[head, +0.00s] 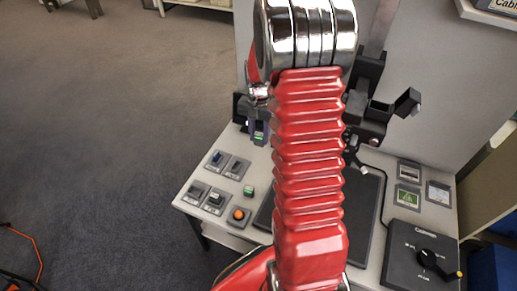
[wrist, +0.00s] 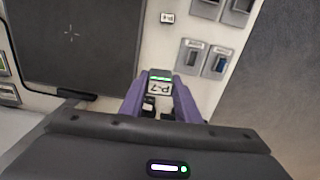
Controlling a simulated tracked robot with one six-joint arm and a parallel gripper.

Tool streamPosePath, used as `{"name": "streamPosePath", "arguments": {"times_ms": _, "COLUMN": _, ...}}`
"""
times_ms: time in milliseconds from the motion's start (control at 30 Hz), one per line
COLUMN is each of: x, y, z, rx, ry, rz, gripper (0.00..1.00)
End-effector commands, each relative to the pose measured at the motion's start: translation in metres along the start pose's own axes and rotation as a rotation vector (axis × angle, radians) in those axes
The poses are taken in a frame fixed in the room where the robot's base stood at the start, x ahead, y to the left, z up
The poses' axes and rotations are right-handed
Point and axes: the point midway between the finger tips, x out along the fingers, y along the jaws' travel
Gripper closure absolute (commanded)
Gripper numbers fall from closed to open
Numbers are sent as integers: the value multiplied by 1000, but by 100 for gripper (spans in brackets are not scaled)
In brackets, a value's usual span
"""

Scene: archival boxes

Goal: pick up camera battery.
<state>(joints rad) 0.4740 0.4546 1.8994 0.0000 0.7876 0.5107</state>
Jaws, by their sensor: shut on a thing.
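My gripper (wrist: 160,98) shows in the wrist view with its two purple fingers closed on a small block, which looks like the camera battery (wrist: 160,87). The block has a green stripe and a pale label reading "P-7", seen upside down. In the head view my gripper (head: 258,127) hangs over the back left part of the desk, left of my red arm. The green stripe of the battery (head: 259,136) shows between the fingers there. The fingers hide the sides of the block.
The grey desk (head: 222,228) carries several small trays (head: 215,200), a green-topped block (head: 249,190) and an orange button (head: 238,215). A dark control box (head: 420,258) with a knob stands at the right. A camera stand rises behind my arm. Open carpet lies left.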

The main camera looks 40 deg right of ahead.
Motion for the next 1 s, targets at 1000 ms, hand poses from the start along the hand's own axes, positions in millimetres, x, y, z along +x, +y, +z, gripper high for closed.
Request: {"name": "streamPosePath", "arguments": {"times_ms": 1000, "x": -78, "y": 0, "z": 0, "rx": 0, "ry": 0, "rz": 0, "gripper": 94}}
